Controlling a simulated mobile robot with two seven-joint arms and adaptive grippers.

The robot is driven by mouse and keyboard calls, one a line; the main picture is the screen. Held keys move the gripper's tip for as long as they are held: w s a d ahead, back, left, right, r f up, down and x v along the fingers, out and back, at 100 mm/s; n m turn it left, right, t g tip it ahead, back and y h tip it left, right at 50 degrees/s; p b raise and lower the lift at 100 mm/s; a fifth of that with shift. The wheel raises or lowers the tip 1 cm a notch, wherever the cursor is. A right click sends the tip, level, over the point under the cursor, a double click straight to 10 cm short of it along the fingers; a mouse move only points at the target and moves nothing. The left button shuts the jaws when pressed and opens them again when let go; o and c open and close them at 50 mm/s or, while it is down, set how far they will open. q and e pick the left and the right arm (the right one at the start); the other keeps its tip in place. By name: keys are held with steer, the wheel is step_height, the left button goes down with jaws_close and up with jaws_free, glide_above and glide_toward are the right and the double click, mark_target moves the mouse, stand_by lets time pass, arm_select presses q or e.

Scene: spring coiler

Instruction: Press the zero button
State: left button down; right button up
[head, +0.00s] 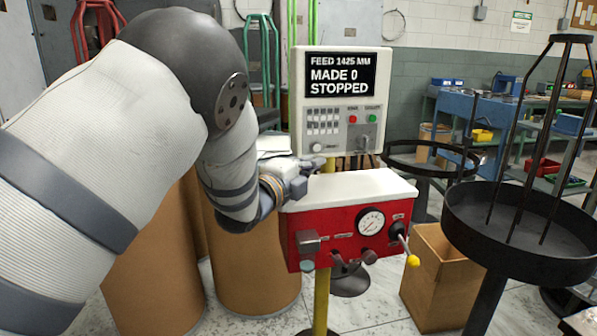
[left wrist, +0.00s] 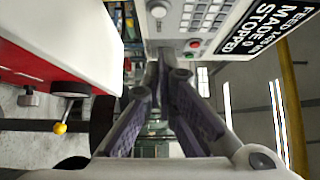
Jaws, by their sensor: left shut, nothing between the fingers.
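The control panel (head: 297,90) is a pale box with a black screen (head: 340,75) reading FEED 1425 MM, MADE 0, STOPPED. Below the screen are a grey keypad (head: 322,121), a red button (head: 352,119), a green button (head: 373,118) and a pale round button (head: 317,147). The small labels are unreadable, so I cannot tell which one is the zero button. My left gripper (head: 326,165) is shut and empty, just below the panel's lower left. In the left wrist view its fingers (left wrist: 163,62) meet near the panel's edge, close to the red button (left wrist: 195,43). My right gripper is not in view.
A red machine box (head: 335,218) with a white top, gauge and yellow-tipped lever (head: 412,259) sits directly below the panel. A black round stand (head: 520,222) is at right. A cardboard box (head: 440,275) and brown drums (head: 255,265) stand on the floor.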

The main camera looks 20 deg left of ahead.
arm_select(q)
steer(key=s, duration=0.2)
steer(key=s+a, duration=0.1)
steer(key=s, duration=0.1)
steer(key=shift+s+a+f, duration=0.15)
steer(key=shift+s, duration=0.05)
stand_by(0.5)
steer(key=s+a+f+n+g+y, duration=0.1)
steer(key=s+f+n+g, duration=0.25)
steer(key=s+f, duration=0.5)
steer(key=s+a+f+n+g+y, duration=0.1)
steer(key=s+f+n+g, duration=0.3)
steer(key=f, duration=0.8)
steer(key=s+a+f+n+g+y, duration=0.1)
steer(key=s+f+n+g+y, duration=0.1)
steer(key=s+f+n, duration=0.5)
steer(key=s+d+f+n+g, duration=0.1)
steer(key=s+f+n+g, duration=0.2)
steer(key=s, duration=1.2)
steer(key=s+d+f+n+g, duration=0.1)
steer(key=s+f+n+g, duration=0.2)
steer(key=s+f+g, duration=0.4)
steer(key=s, duration=0.8)
steer(key=shift+s+d+f+h, duration=0.2)
steer(key=shift+s+d+h, duration=0.1)
steer(key=shift+s+d, duration=0.1)
